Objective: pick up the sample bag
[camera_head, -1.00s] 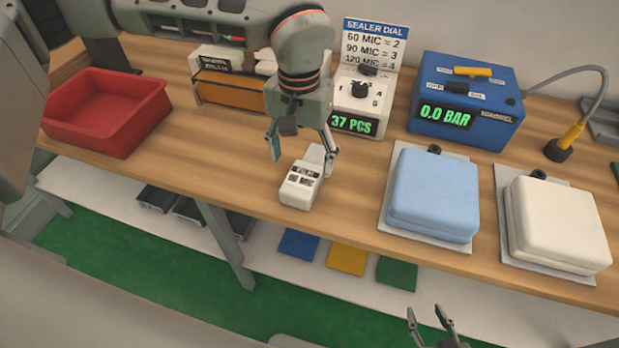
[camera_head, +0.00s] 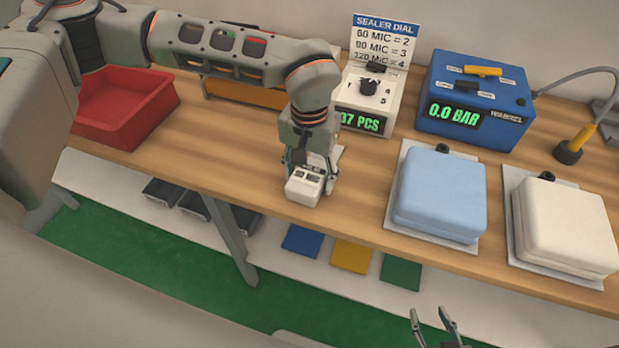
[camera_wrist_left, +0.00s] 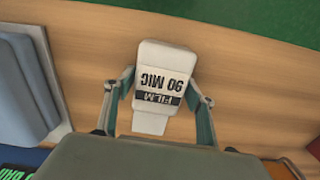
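The sample bag (camera_head: 304,188) is a small white block-like packet lying on the wooden bench. In the left wrist view the bag (camera_wrist_left: 164,66) shows the print "FILM 90 MIC" and a narrower pale tab. My left gripper (camera_head: 310,184) is down over it, one finger on each side. In the left wrist view the fingers (camera_wrist_left: 162,76) are spread and their tips are very close to the bag's edges; I cannot tell whether they touch it. My right gripper (camera_head: 434,322) is open and empty at the bottom of the head view, in front of the bench.
A red tray (camera_head: 122,108) stands at the left. Behind the gripper is a white sealer (camera_head: 363,102) reading "37 PCS", partly hidden. A blue pump box (camera_head: 474,98) reads "0.0 BAR". Blue (camera_head: 440,192) and white (camera_head: 566,226) mattress-like pads lie to the right on grey sheets.

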